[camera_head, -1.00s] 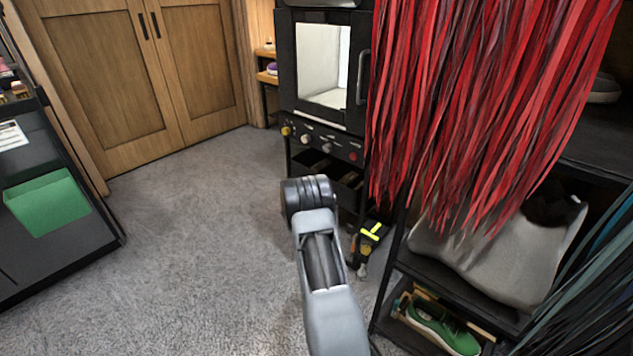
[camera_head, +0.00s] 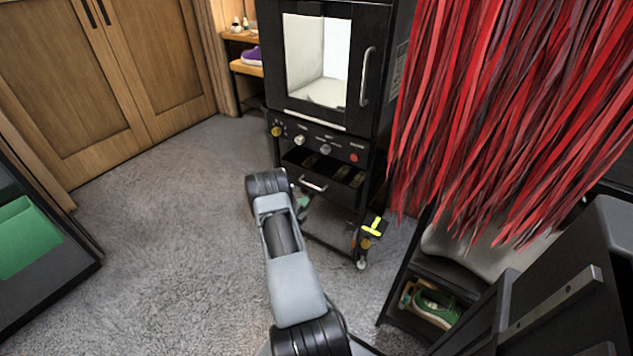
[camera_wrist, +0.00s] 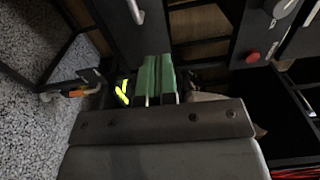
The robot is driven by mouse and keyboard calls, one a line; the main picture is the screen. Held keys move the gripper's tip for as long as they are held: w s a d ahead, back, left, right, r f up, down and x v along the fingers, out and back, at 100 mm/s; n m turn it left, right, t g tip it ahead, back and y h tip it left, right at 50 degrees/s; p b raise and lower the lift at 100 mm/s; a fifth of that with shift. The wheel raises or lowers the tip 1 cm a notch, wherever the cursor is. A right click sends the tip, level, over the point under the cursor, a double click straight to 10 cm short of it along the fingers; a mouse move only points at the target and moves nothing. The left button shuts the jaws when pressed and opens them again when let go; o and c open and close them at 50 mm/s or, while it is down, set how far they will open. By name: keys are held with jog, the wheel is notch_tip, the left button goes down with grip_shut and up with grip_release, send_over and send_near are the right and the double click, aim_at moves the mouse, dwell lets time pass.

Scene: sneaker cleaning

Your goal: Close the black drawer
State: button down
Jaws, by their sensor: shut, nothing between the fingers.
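The black drawer (camera_head: 343,194) sits under the control panel of a black cabinet in the head view. It is pulled out, and its divided inside shows above the front with its silver handle (camera_head: 313,184). In the wrist view the drawer front (camera_wrist: 118,32) and its handle (camera_wrist: 135,12) are at the top, with brown inner compartments to the right. My gripper (camera_wrist: 155,62) shows there as two green fingers, shut together and empty, in front of the drawer. Whether they touch it I cannot tell. In the head view my arm mostly hides the gripper.
The control panel (camera_head: 327,148) with knobs is directly above the drawer. A yellow-and-black tool (camera_head: 372,229) is at the cabinet's lower right. Red hanging strips (camera_head: 490,110) and a shelf with a green shoe (camera_head: 437,308) stand to the right. Grey carpet (camera_head: 170,240) is clear on the left.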

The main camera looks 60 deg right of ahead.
aim_at(325, 179)
jog(key=d+b, duration=0.3)
jog(key=d, duration=1)
jog(key=shift+w+d+b, duration=0.1)
jog(key=shift+d+b, duration=0.25)
jog(key=shift+d, duration=0.05)
jog(key=shift+w, duration=0.1)
